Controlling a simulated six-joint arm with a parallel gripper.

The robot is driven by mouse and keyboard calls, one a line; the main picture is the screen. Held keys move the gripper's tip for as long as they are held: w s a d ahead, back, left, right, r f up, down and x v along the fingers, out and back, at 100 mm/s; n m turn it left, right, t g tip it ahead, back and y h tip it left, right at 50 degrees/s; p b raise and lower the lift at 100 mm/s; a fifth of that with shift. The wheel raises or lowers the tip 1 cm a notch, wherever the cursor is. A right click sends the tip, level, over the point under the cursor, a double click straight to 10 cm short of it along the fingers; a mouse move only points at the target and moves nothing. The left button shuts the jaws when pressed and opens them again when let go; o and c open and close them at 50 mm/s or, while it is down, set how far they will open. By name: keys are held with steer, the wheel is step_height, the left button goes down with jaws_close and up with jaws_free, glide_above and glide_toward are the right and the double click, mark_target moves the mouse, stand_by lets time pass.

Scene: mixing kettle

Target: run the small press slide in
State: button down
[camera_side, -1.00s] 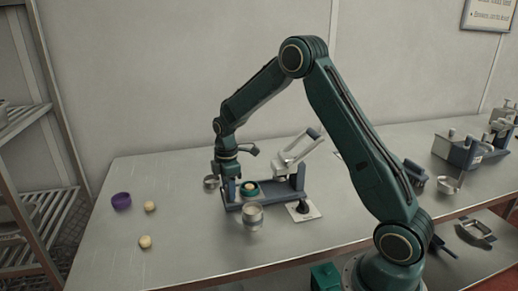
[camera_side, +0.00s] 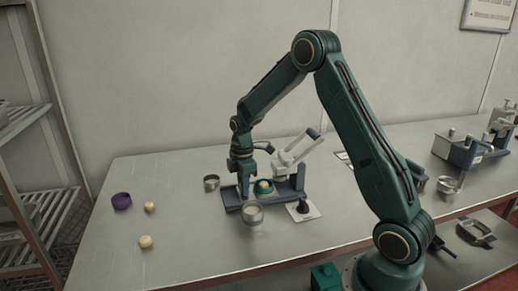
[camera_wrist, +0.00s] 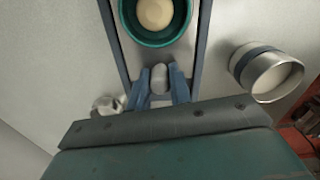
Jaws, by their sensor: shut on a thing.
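The small press (camera_side: 291,160) stands mid-table, with a white head and raised lever over a blue base rail (camera_side: 232,206). A green dish (camera_wrist: 123,33) with a pale dough ball (camera_wrist: 155,12) in it sits on the slide between the rails. The dish also shows in the side view (camera_side: 264,194), left of the press upright. My gripper (camera_side: 243,195) is low over the left part of the rail. In the wrist view its blue fingers are shut on the slide's grey knob (camera_wrist: 159,75), just behind the dish.
A metal cup (camera_side: 253,216) stands close in front of the rail, another (camera_side: 211,183) behind its left end. A white plate with a black knob (camera_side: 303,210) is right of the front cup.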

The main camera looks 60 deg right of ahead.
mark_target(261, 181)
steer(key=s+d, duration=0.4)
steer(key=shift+d, duration=0.1)
steer(key=shift+s, duration=0.1)
steer(key=c, duration=1.4)
jaws_free()
steer(key=shift+o, duration=0.6)
steer(key=shift+r, duration=0.1)
steer(key=shift+r, duration=0.2)
step_height(261, 181, up, 13)
steer(key=shift+r, duration=0.15)
